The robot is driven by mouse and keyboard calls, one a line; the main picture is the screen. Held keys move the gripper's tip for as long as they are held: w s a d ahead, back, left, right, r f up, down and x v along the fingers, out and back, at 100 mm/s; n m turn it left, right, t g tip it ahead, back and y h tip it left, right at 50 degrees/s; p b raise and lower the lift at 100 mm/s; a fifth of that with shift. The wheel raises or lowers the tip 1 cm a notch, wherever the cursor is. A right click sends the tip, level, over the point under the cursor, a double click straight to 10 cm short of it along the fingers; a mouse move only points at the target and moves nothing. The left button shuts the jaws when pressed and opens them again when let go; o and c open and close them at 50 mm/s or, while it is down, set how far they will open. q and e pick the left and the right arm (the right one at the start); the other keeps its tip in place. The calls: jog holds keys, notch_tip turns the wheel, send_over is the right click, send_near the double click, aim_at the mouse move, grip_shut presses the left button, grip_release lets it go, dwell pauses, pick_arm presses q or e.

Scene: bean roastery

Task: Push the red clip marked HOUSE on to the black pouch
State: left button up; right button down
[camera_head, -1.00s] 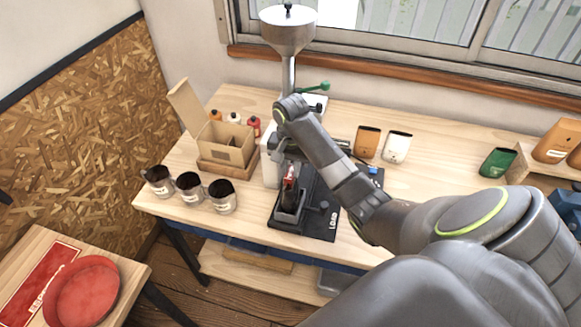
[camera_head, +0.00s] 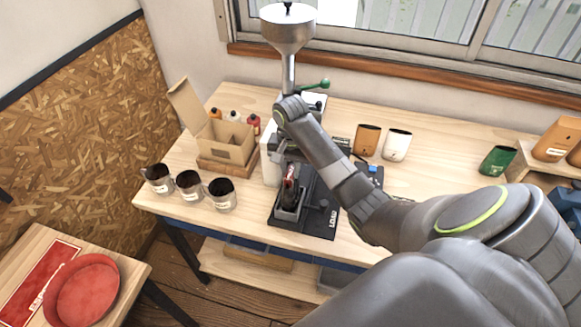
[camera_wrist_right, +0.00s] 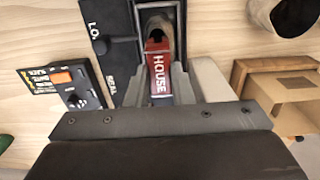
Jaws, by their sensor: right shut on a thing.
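The red clip marked HOUSE (camera_wrist_right: 159,72) is between the fingers of my right gripper (camera_wrist_right: 162,84), which is shut on it. In the head view the clip (camera_head: 290,174) shows as a small red piece under my right wrist (camera_head: 291,150). The black pouch (camera_head: 288,197) stands in a dark holder on the black LOAD/SEAL board (camera_head: 305,226). In the wrist view the pouch's top (camera_wrist_right: 160,30) shows just beyond the clip. The clip is at the pouch's upper end; I cannot tell whether it grips the pouch. My left gripper is out of view.
A metal funnel on a post (camera_head: 288,32) rises behind my right forearm. Several dark cups (camera_head: 190,186) and an open cardboard box (camera_head: 225,146) stand to the left. Brown (camera_head: 367,140) and white (camera_head: 396,145) pouches stand at the right. The front right tabletop is partly hidden by my arm.

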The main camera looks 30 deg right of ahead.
jog(key=shift+f, duration=0.5)
dwell(0.3)
jog(key=c, duration=0.7)
grip_release()
